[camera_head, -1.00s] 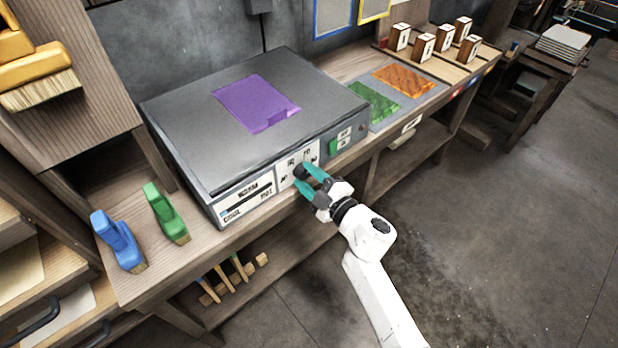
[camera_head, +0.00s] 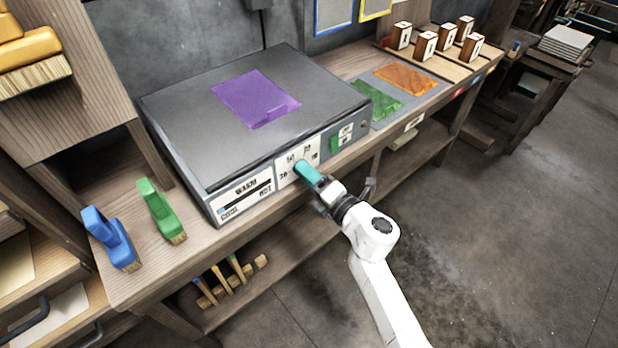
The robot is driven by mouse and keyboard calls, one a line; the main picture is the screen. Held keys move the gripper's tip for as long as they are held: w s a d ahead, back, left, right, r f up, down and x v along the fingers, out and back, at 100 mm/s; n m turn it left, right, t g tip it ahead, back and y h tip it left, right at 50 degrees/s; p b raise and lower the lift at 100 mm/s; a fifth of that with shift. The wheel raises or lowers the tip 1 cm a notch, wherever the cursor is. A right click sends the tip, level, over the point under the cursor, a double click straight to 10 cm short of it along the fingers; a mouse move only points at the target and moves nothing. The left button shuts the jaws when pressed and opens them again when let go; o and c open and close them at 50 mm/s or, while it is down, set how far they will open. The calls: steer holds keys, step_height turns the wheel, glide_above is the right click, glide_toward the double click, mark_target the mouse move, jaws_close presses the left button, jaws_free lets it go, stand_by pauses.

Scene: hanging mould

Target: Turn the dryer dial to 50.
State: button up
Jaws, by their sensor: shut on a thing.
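The dryer (camera_head: 190,125) is a wide grey box with a flat dark lid, standing on the wooden bench. Its white dial plate (camera_head: 285,157) with printed numbers is on the front face, right of centre. My gripper (camera_head: 304,170) reaches it from the front right and is shut on the dial. The teal fingers line up one over the other, so mostly one shows. They cover nearly all of the dial, and its pointer and setting cannot be read.
A green switch (camera_head: 335,143) sits right of the dial plate. A purple sheet (camera_head: 255,97) lies on the lid. A blue brush (camera_head: 110,240) and a green brush (camera_head: 160,210) stand on the bench at left. Open floor lies at right.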

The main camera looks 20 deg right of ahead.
steer(key=shift+f+n+b, duration=0.15)
steer(key=shift+n+b, duration=0.2)
steer(key=shift+n, duration=0.75)
steer(key=o, duration=1)
steer(key=shift+o, duration=0.2)
steer(key=v, duration=1)
steer(key=shift+s+p, duration=0.35)
steer(key=shift+s, duration=0.05)
steer(key=shift+d, duration=0.1)
